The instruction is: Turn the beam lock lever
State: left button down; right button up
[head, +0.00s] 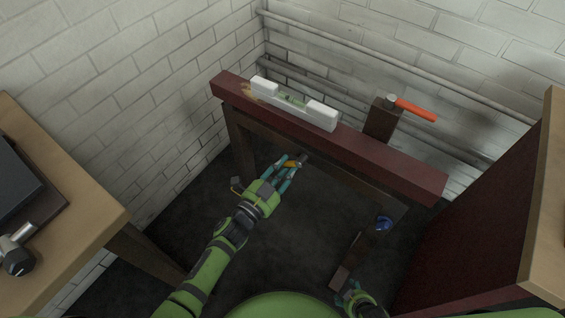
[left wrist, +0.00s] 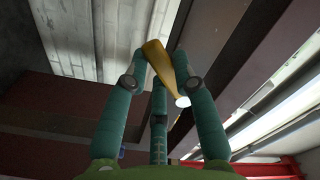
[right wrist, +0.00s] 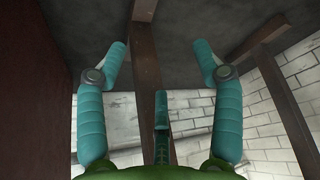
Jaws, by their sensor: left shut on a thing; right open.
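An orange lever (head: 415,110) with a grey round pivot stands on a brown block beside the dark red beam (head: 400,172); I take it for the beam lock lever. My left gripper (head: 289,165) is below and in front of the beam, well apart from that lever. It is shut on an orange-yellow handle (left wrist: 160,62), which is tapered with a pale end in the left wrist view. What the handle belongs to is unclear. My right gripper (right wrist: 160,62) is open, its fingers on either side of a brown wooden bar (right wrist: 146,70), with no clear contact.
A white level (head: 322,114) with a green vial lies on the beam. A blue rounded thing (head: 383,223) is under the beam's right part. A wooden table (head: 80,240) is at left, a dark red panel (head: 470,225) at right. Pipes run along the brick wall.

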pick_arm(q)
jog(key=d+n, duration=0.1)
jog(key=n, duration=0.2)
jog(key=s+d+f+n+p, duration=0.1)
jog(key=n, duration=0.2)
jog(key=s+d+n, duration=0.1)
jog(key=n, duration=0.2)
jog(key=shift+s+f+n+p, duration=0.15)
jog(key=shift+n+p, duration=0.15)
pick_arm(e)
jog(key=s+g, duration=0.1)
jog(key=s, duration=0.2)
jog(key=shift+s+r, duration=0.15)
jog(key=shift+s, duration=0.25)
pick_arm(q)
jog(key=shift+d, duration=0.15)
pick_arm(e)
jog(key=shift+s, duration=0.2)
pick_arm(q)
jog(key=c, duration=1)
grip_release()
jog(key=v, duration=1.2)
